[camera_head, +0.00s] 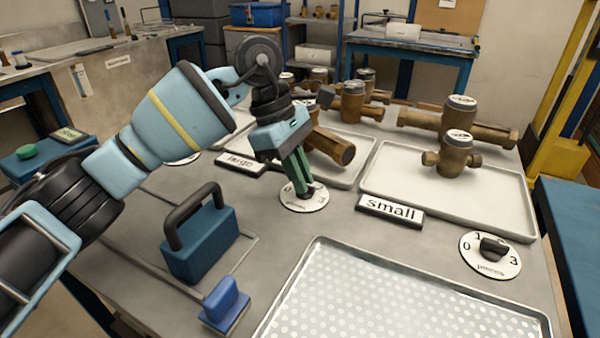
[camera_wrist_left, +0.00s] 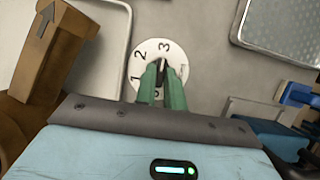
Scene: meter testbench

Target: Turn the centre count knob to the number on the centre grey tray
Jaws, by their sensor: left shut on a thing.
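The centre count knob's round white dial (camera_head: 294,204) lies on the bench below my left gripper (camera_head: 304,192). In the left wrist view the dial (camera_wrist_left: 138,66) shows the digits 1, 2 and 3, with another partly hidden near the fingers. My left gripper's green fingers (camera_wrist_left: 162,85) point down and are shut on the dark knob (camera_wrist_left: 163,66), which they mostly hide. Its visible dark edge appears to point towards the 3. The centre grey tray (camera_head: 348,183) lies behind the dial and holds brown metal meter bodies (camera_head: 331,147), partly hidden by my arm.
A right tray (camera_head: 480,210) holds brass-coloured meters (camera_head: 456,150) behind a "small" sign (camera_head: 390,210). Another count dial (camera_head: 490,256) is at the right. A "large" sign (camera_head: 240,162), a teal handled block (camera_head: 200,243), a blue block (camera_head: 224,304) and a perforated tray (camera_head: 400,300) surround the gripper.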

